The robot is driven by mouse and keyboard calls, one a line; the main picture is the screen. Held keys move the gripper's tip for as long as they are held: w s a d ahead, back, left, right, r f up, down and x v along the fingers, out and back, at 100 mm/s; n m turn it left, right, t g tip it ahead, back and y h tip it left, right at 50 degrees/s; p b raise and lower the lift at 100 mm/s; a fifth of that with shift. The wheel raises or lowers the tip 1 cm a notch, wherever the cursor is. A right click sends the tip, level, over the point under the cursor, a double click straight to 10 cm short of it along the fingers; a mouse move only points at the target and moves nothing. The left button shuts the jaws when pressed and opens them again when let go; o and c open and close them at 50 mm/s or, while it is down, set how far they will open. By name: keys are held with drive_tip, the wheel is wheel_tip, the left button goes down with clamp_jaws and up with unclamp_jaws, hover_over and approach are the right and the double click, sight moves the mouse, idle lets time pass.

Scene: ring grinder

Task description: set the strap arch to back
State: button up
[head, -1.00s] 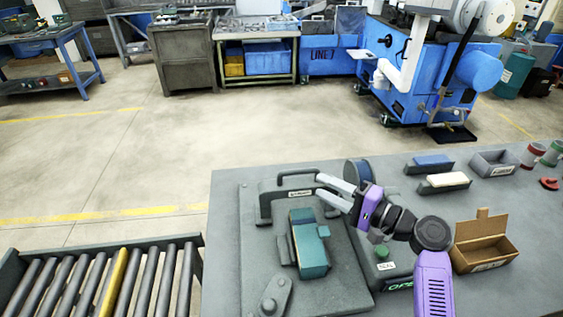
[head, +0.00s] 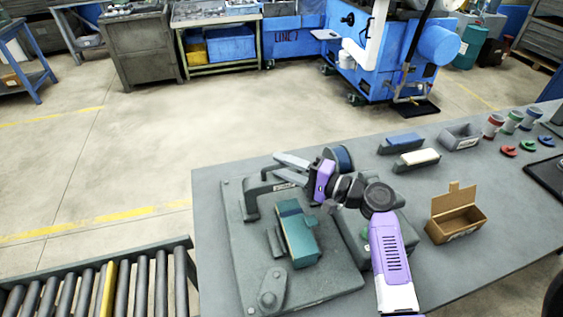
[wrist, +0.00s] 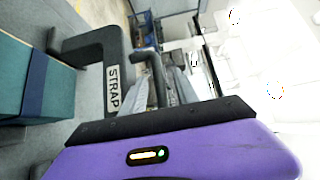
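The strap arch (head: 252,203) is a dark grey bar on the grey fixture plate (head: 335,280), beyond the teal block (head: 298,232). Its label reads STRAP in the wrist view, where the arch (wrist: 92,47) stands left of my fingers. My gripper (head: 279,164) is at the right end of the arch, with its two pale fingers apart and pointing left. The fingers (wrist: 168,88) also show in the wrist view, beside the labelled end. My fingers partly hide the arch's far right part, and contact cannot be told.
A blue-faced round spool (head: 343,158) stands just behind my wrist. An open cardboard box (head: 457,222), a blue-topped block (head: 402,142) and a white-topped block (head: 416,160) are to the right. A roller conveyor (head: 95,285) is at the lower left.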

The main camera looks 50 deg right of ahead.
drive_tip(key=shift+w+a, duration=0.1)
drive_tip(key=shift+w, duration=0.25)
clamp_jaws()
idle(1.2)
